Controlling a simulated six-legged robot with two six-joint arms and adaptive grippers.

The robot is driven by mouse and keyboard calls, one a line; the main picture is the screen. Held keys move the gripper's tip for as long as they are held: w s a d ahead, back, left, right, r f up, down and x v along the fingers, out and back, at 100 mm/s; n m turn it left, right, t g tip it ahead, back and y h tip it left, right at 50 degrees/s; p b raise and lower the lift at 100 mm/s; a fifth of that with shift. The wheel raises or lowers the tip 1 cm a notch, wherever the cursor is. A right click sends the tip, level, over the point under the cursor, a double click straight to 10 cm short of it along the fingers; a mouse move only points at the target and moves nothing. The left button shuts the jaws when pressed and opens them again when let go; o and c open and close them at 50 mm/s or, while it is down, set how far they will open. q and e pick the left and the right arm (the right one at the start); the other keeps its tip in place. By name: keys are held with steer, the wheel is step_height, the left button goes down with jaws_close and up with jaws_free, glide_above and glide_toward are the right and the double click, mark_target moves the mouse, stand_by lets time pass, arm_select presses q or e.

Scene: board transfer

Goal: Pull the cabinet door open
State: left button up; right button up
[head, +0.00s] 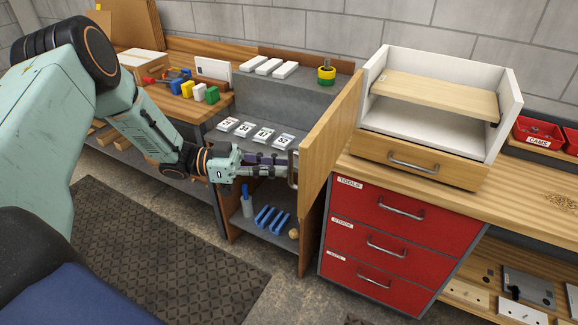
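The wooden cabinet door (335,135) stands swung out from the grey cabinet (240,105), edge toward me, at the cabinet's right side. Its metal handle (293,170) is on the door's left face, partly hidden by my gripper. My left gripper (287,165) reaches across the cabinet front from the left, and its fingers are closed around the handle. The inside shows: a shelf with several white labelled cards (253,132), and below it a blue bottle (247,203) and a blue rack (270,219). My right gripper is out of view.
Right of the door stand a red drawer unit (395,215) and, on the worktop, a white box with a wooden drawer (430,120). Coloured blocks (200,91) lie on the bench at left. A dark mat (150,250) covers the floor in front.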

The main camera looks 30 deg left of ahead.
arm_select(q)
steer(key=v, duration=0.8)
steer(key=shift+s+a, duration=0.2)
steer(key=shift+s, duration=0.05)
steer(key=shift+s+a, duration=0.15)
steer(key=shift+a, duration=0.05)
steer(key=shift+d, duration=0.1)
